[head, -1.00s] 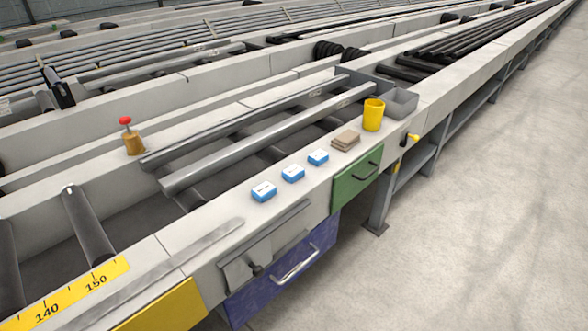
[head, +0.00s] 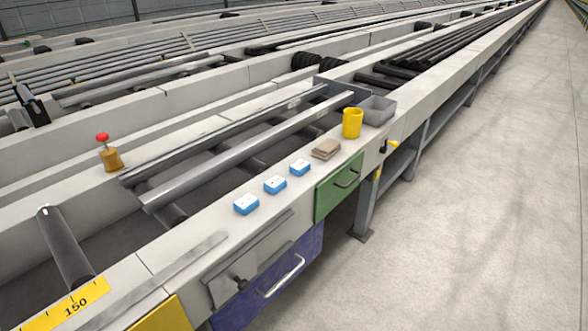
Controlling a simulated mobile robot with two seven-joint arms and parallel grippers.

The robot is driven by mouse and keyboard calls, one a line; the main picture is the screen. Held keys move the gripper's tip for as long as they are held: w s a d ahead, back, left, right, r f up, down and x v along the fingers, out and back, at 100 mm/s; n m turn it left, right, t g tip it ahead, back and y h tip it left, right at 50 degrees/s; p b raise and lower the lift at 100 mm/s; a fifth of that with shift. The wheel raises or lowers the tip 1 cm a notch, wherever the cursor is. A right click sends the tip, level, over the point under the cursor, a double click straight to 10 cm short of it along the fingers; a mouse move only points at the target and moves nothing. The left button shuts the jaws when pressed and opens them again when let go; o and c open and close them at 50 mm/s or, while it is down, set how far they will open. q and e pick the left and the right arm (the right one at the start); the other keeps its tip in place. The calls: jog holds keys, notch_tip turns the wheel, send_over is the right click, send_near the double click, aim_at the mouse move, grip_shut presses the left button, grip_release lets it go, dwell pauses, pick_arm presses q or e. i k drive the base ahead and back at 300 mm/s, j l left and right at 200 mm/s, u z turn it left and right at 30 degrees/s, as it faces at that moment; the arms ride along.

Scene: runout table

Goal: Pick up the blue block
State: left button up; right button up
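Three small blue blocks with white tops lie in a row on the pale front ledge of the runout table (head: 150,262) in the head view. The nearest blue block (head: 246,204) is at the lower left of the row. The middle blue block (head: 275,185) and the far blue block (head: 300,168) lie further along, apart from each other. Which one the task means cannot be told from the picture. Neither of my grippers shows in the head view.
Beyond the blocks stand a brown stack (head: 326,149), a yellow cup (head: 352,123) and a grey bin (head: 377,109). A red-topped brass piece (head: 109,153) is at left. Below the ledge are a green drawer (head: 338,187) and a blue drawer (head: 270,285). Open floor (head: 480,230) lies right.

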aim_at(277, 183)
jog(key=i+l+u, duration=0.1)
jog(key=u, duration=0.25)
jog(key=l+u, duration=0.2)
jog(key=u, duration=0.15)
jog(key=i+l+u, duration=0.1)
jog(key=u, duration=0.2)
jog(key=l+u, duration=0.35)
jog(key=l, duration=0.5)
jog(key=l+u, duration=0.2)
jog(key=l, duration=1.35)
